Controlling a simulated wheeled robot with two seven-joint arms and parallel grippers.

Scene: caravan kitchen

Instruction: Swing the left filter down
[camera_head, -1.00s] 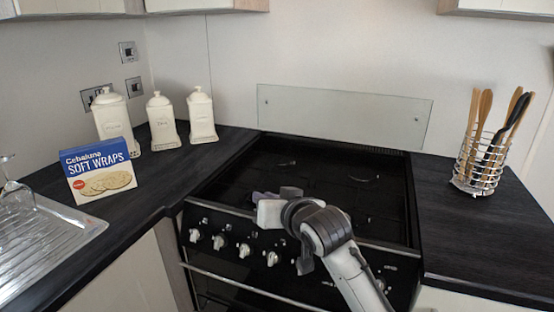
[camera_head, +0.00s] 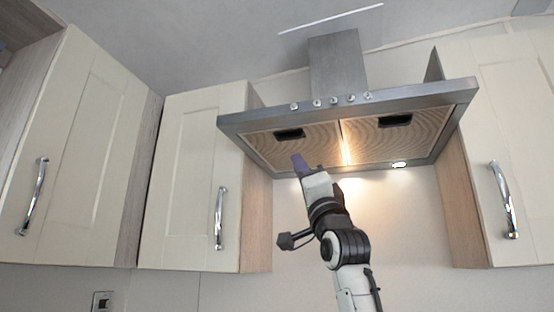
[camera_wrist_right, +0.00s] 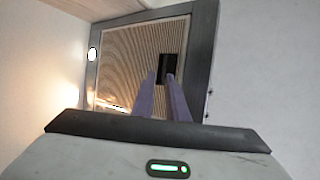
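The left filter (camera_head: 258,148) is a ribbed, tan-lit panel in the underside of the range hood, with a dark recessed handle (camera_head: 289,134). It looks closed, level with the hood frame. The filter also shows in the right wrist view (camera_wrist_right: 130,55), with its dark handle slot (camera_wrist_right: 169,67). My right gripper (camera_head: 297,160) points up from below at this filter. In the wrist view its two purple fingers (camera_wrist_right: 161,78) stand a little apart with nothing visible between them, tips just short of or at the slot; contact cannot be told. My left gripper is out of view.
The right filter (camera_head: 385,152) has its own dark handle. Cream cupboards with chrome handles flank the hood, left (camera_head: 187,180) and right (camera_head: 525,150).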

